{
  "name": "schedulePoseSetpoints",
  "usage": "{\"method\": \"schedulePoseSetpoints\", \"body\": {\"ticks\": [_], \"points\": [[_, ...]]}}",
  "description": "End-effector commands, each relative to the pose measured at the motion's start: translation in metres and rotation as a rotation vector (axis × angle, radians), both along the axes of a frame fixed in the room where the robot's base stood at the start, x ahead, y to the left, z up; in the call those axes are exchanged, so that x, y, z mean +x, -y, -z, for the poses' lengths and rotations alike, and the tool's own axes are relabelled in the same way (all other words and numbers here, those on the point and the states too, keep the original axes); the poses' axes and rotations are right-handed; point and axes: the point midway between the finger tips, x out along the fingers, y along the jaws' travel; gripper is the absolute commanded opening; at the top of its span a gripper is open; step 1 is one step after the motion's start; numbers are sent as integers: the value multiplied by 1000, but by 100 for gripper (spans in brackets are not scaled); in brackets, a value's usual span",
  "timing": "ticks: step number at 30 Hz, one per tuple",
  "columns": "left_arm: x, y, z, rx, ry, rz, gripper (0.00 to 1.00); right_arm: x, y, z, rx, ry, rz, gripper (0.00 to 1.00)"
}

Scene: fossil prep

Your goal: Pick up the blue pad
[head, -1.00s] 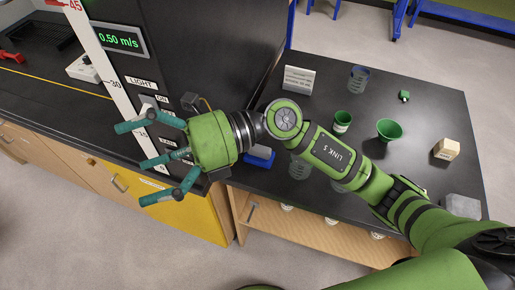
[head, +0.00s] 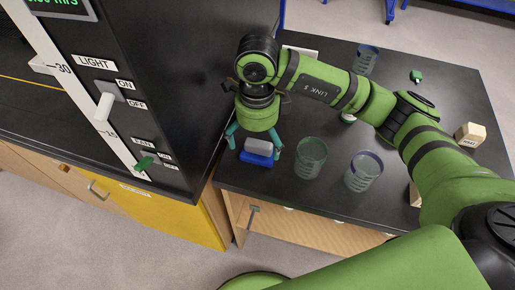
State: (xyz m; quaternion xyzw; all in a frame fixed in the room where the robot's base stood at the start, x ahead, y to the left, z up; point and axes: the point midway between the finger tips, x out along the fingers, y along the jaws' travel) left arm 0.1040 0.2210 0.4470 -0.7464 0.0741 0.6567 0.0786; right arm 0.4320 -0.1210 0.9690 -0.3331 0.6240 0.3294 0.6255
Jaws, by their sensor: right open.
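The blue pad (head: 257,160) lies on the black table near its front left edge, close to the tall black cabinet. A grey block-like part (head: 259,147) shows on top of it. My right gripper (head: 255,147) is above the pad, pointing down, with its teal fingers spread on either side of it. The gripper is open, and I cannot tell whether any finger touches the pad. The gripper's body hides what lies behind the pad. My left gripper is not in view.
Two clear beakers, one green-rimmed (head: 311,158) and one purple-rimmed (head: 363,171), stand just right of the pad. The black cabinet (head: 185,60) with its light switch (head: 104,104) rises close at the left. A pale block (head: 470,134) sits at the table's right.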

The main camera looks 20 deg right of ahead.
Motion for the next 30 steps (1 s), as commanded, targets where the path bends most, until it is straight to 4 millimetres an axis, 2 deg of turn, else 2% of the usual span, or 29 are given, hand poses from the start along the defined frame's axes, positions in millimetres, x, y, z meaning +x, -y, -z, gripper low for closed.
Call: {"method": "schedulePoseSetpoints", "body": {"ticks": [1, 3, 7, 12, 19, 20, 21, 24, 30], "points": [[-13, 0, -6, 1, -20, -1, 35, -1, 0, 3, 1, -4, 0, 100], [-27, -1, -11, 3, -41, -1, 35, -2, 0, 11, 1, -5, 0, 100], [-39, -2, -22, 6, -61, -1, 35, -4, 0, 31, -1, -6, 0, 100], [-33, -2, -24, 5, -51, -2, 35, -3, -1, 51, 4, -2, -1, 100], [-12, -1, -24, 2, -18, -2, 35, -2, -1, 53, 3, 1, -1, 100], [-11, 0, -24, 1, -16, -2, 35, -2, -1, 53, 4, 0, -1, 92], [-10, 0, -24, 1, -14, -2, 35, -2, -1, 53, 4, 0, -1, 76], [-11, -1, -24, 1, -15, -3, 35, -2, -1, 53, 4, 1, -1, 43], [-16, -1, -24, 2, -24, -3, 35, -2, -1, 53, 4, 1, -1, 42]]}}
